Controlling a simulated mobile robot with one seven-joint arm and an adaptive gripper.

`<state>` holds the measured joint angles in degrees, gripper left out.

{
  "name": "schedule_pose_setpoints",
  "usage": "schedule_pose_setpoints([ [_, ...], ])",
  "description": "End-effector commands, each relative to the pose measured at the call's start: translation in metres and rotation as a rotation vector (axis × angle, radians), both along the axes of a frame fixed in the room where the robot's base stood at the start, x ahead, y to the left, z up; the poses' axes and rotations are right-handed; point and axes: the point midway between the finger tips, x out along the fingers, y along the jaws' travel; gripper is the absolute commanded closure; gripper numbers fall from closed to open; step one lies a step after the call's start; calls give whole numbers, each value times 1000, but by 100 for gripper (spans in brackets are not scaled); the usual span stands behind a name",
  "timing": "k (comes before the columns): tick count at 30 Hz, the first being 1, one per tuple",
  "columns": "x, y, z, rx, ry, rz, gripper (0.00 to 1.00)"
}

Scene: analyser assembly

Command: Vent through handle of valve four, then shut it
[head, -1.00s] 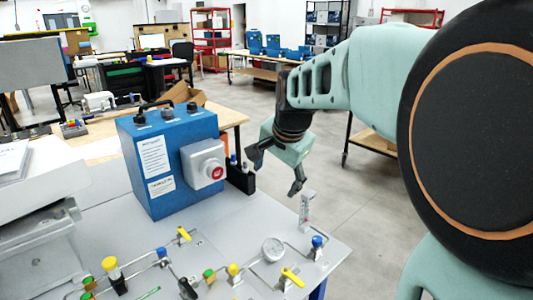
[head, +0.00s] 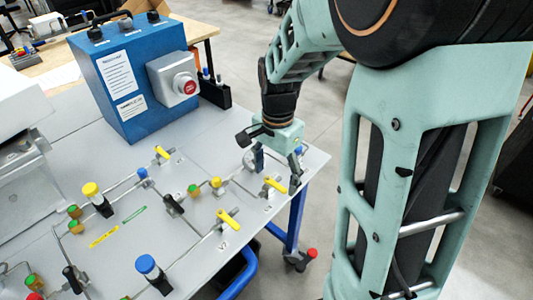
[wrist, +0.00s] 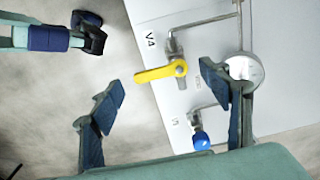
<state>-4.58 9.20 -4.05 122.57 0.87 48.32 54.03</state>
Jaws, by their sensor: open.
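The yellow lever handle of valve four (wrist: 160,73) shows in the wrist view beside a printed V4 label (wrist: 150,39). It points left from its valve, roughly across the short pipe, and its tip reaches the panel's edge. In the head view this appears to be the yellow handle (head: 275,185) near the panel's right edge. My gripper (head: 270,157) is open and empty above that corner. In the wrist view my gripper (wrist: 160,92) has its fingers spread wide, with the handle between and beyond them. No contact with the handle shows.
A round gauge (wrist: 243,69) sits close to the right finger, and a blue knob (wrist: 201,141) is near below. Other yellow levers (head: 228,219) and a blue-capped valve (head: 150,268) stand on the panel. A blue box with a red button (head: 188,86) stands behind.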

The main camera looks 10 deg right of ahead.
Motion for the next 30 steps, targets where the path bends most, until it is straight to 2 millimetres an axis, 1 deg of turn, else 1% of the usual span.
schedule_pose_setpoints([
  [1, 0, 0, -5, 0, 1, 0, 30],
  [4, 0, 0, -9, 0, 0, 0, 30],
  [12, 0, 0, -10, 0, -1, 0, 30],
  [14, 0, 0, -10, 0, -1, 0, 35],
  [24, 0, 0, -10, 0, -1, 0, 72],
  [30, 0, 0, -10, 0, -1, 14, 72],
])
